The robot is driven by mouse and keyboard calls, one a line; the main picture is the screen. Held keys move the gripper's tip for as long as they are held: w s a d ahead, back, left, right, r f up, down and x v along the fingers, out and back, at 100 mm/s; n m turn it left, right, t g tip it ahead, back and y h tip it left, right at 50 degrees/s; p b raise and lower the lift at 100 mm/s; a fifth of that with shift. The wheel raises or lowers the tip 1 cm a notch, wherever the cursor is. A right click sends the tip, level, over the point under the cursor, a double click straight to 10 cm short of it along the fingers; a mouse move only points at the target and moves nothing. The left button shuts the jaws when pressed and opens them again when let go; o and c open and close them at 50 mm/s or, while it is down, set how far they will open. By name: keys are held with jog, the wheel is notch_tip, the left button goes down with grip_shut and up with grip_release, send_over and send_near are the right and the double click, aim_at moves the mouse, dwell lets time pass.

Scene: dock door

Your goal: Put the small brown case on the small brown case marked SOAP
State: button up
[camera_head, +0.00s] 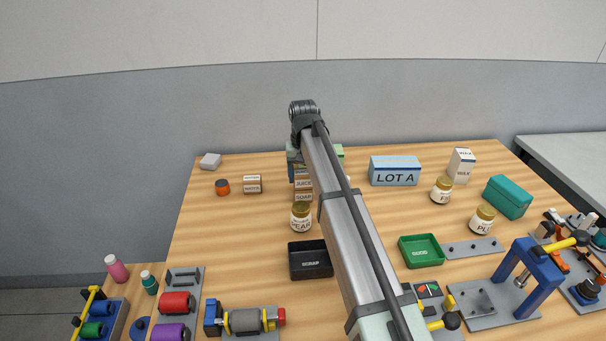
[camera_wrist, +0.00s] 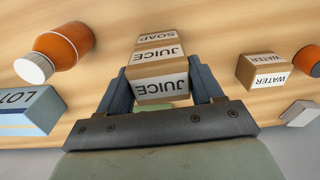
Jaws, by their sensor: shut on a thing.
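My gripper (camera_wrist: 162,92) is shut on a small brown case labelled JUICE (camera_wrist: 158,68), with a finger on each side of it. The JUICE case also shows in the head view (camera_head: 304,184), where my arm hides most of the gripper. The small brown case marked SOAP (camera_head: 304,197) shows directly below the JUICE case there. In the wrist view, the SOAP case (camera_wrist: 157,38) shows just past the JUICE case, lined up with it. The two look touching or nearly so; I cannot tell whether JUICE rests on SOAP.
A PEAR jar (camera_head: 301,217) stands just in front of the SOAP case. A brown WATER case (camera_head: 252,184) and an orange jar (camera_head: 222,187) stand left. The LOT A box (camera_head: 395,171) is right. A black SCRAP tray (camera_head: 310,260) and green tray (camera_head: 421,250) lie nearer.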

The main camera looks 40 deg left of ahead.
aim_at(303, 172)
jog(key=o, duration=1.1)
jog(key=shift+f, duration=0.1)
notch_tip(303, 172, up, 12)
jog(key=shift+r, duration=0.15)
jog(key=shift+o, duration=0.7)
